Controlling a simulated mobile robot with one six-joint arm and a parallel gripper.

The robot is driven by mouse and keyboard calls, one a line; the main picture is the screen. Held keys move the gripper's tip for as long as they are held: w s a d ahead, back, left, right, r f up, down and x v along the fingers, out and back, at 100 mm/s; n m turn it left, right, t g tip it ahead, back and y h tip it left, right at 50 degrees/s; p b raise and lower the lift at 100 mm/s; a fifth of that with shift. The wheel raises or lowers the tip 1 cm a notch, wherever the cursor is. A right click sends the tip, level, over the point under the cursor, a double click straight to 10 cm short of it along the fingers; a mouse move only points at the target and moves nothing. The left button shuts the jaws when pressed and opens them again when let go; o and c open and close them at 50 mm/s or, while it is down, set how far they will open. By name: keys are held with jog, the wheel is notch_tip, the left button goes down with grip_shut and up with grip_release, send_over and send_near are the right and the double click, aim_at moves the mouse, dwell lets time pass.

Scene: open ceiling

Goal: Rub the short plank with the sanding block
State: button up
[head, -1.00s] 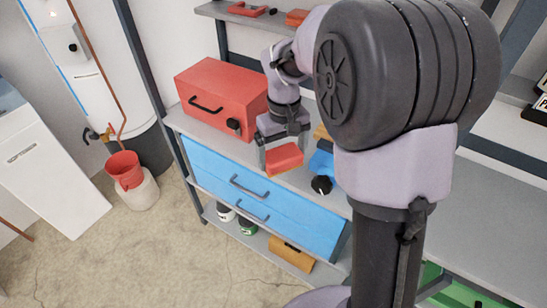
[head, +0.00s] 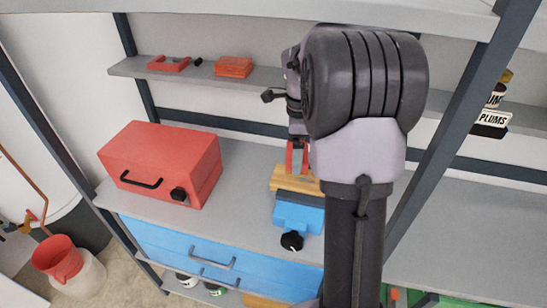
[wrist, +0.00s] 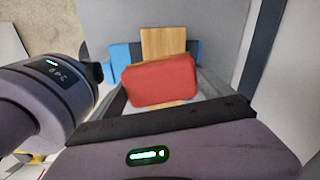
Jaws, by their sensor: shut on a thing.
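My gripper (head: 297,158) is shut on a red sanding block (wrist: 160,80). In the head view the block is mostly hidden by my arm, with a red part (head: 289,158) showing. The short plank (head: 287,181) is pale wood and lies on the workbench in a blue vise (head: 298,212) with a black knob. In the wrist view the plank (wrist: 163,42) shows beyond the block, between blue vise parts (wrist: 120,53). A little wood also shows below the block. The block is over or close to the plank; I cannot tell whether they touch.
A red toolbox (head: 165,165) stands on the bench left of the vise. Blue drawers (head: 180,245) are below. A shelf (head: 205,80) behind holds orange pieces (head: 233,67) and a red tool (head: 168,63). A dark upright (head: 455,110) stands right of my arm.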

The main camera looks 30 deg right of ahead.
jog(key=shift+s+d+r+m, duration=0.1)
jog(key=shift+d+r+m, duration=0.15)
jog(key=shift+m, duration=0.3)
jog(key=shift+d+r+m, duration=0.1)
jog(key=shift+r+m, duration=0.15)
jog(key=shift+m, duration=0.3)
jog(key=b, duration=0.5)
send_over(298, 178)
notch_tip(298, 178, down, 6)
jog(key=shift+d+f, duration=0.15)
jog(key=shift+f, duration=0.1)
jog(key=shift+r, duration=0.1)
jog(key=shift+f+b, duration=0.75)
jog(key=shift+f, duration=0.3)
